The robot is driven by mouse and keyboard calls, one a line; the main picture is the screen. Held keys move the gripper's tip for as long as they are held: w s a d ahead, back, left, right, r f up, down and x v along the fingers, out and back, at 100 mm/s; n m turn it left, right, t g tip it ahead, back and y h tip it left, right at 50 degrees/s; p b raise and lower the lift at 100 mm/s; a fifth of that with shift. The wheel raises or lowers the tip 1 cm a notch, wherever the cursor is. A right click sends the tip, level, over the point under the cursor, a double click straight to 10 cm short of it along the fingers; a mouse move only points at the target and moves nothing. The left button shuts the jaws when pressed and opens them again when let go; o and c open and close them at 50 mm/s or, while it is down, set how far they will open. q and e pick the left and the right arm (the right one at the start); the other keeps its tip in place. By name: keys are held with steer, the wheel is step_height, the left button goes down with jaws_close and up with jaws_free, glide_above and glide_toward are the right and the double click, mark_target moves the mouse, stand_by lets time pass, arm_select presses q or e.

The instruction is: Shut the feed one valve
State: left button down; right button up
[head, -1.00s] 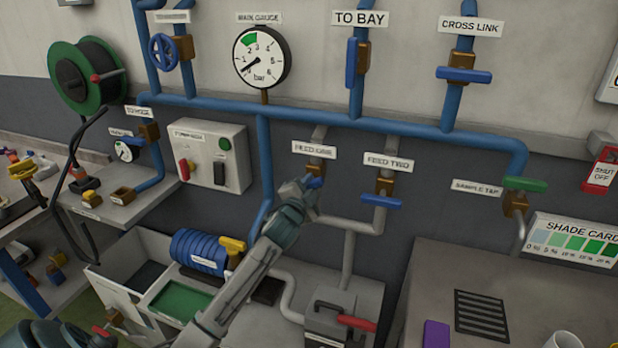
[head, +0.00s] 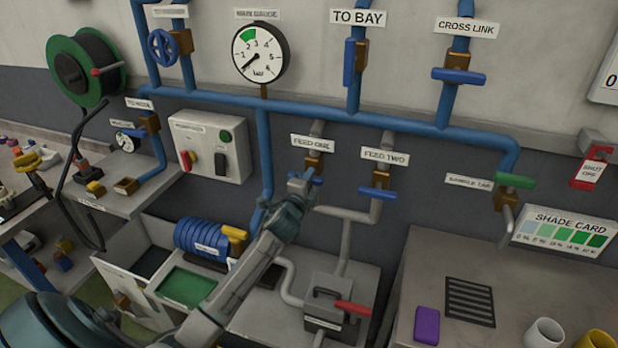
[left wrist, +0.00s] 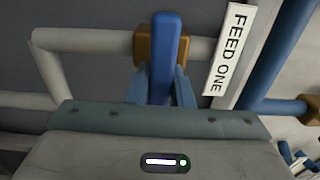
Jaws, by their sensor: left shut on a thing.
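The feed one valve has a brown body (head: 314,162) and a blue lever handle (head: 319,180) below the FEED ONE label (head: 313,142). My left gripper (head: 304,184) is at this handle and hides part of it. In the left wrist view the blue handle (left wrist: 164,58) stands between the two blue fingers of my left gripper (left wrist: 162,88), which is shut on it. There the handle lies across the grey pipe (left wrist: 85,40), in front of the brown body (left wrist: 186,50). My right gripper is not in view.
The feed two valve's blue handle (head: 377,193) sits close on the right, crosswise to its pipe. A blue pipe (head: 264,150) drops on the left.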

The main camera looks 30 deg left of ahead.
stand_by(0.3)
arm_select(q)
steer(key=c, duration=1.3)
jaws_free()
steer(key=shift+f, duration=0.1)
steer(key=shift+s+d, duration=0.1)
steer(key=shift+s, duration=0.25)
steer(key=b+v, duration=0.4)
steer(key=v, duration=0.6)
